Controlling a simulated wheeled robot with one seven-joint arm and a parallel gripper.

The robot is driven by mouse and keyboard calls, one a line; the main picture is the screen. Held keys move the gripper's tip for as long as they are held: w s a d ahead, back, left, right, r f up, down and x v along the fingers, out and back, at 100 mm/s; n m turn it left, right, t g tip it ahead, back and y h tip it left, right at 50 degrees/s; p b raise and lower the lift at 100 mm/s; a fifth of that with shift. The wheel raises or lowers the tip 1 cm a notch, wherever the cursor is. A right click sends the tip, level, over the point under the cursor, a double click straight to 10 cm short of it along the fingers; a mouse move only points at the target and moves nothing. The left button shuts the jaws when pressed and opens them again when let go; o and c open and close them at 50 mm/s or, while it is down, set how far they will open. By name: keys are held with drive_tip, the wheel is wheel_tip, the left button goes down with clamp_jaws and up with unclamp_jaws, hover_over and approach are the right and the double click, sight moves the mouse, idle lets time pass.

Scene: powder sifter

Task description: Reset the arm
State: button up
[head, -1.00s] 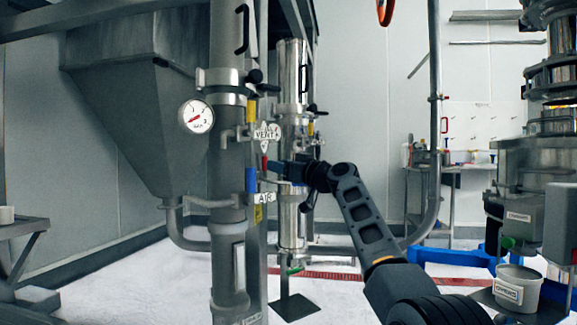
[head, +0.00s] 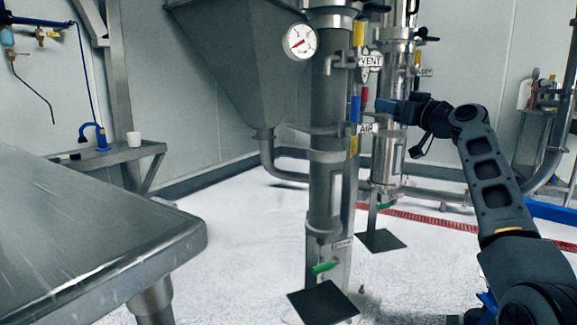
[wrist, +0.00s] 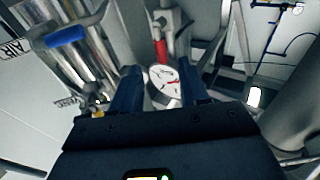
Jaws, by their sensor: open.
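My gripper (head: 384,106) is at the end of my outstretched dark arm, in front of the steel pipes in the head view. In the wrist view its two dark blue fingers (wrist: 160,92) stand apart with nothing held between them. A round pressure gauge (wrist: 165,86) shows beyond the gap between the fingers, and a red handle (wrist: 160,48) lies above it. In the head view the gripper is just right of the AIR label (head: 367,128) and below the VENT label (head: 370,60). Whether the fingers touch any pipe cannot be told.
A steel table (head: 90,240) fills the lower left. A side shelf (head: 110,155) holds a white cup (head: 133,139). Open white floor lies between.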

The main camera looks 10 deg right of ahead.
drive_tip(key=s+a+f+m+g+h, duration=0.15)
drive_tip(key=s+f, duration=0.35)
drive_tip(key=f, duration=0.7)
drive_tip(key=s+a+f+m+h, duration=0.15)
drive_tip(key=s+f, duration=0.35)
drive_tip(key=f, duration=0.6)
drive_tip(key=s+a+f+m+h, duration=0.15)
drive_tip(key=s+f, duration=0.35)
drive_tip(key=f, duration=0.7)
drive_tip(key=s+a+f+g+h, duration=0.1)
drive_tip(key=s+f, duration=0.4)
drive_tip(key=s, duration=0.5)
drive_tip(key=s+a+f+h, duration=0.15)
drive_tip(key=s+f, duration=0.25)
drive_tip(key=s, duration=0.6)
drive_tip(key=s+a+f+g, duration=0.1)
drive_tip(key=s+a+f, duration=0.1)
drive_tip(key=s+f, duration=0.5)
drive_tip(key=w+a+r+v, duration=0.1)
drive_tip(key=r+v, duration=0.2)
drive_tip(key=v, duration=1.4)
drive_tip(key=w+a+r+v, duration=0.1)
drive_tip(key=r+v, duration=0.3)
drive_tip(key=v, duration=1.3)
wheel_tip(320, 180, up, 28)
drive_tip(key=p, duration=2.9)
drive_tip(key=shift+a+r+n+y, duration=0.2)
drive_tip(key=shift+a+n+y, duration=0.05)
drive_tip(key=shift+n+y, duration=0.1)
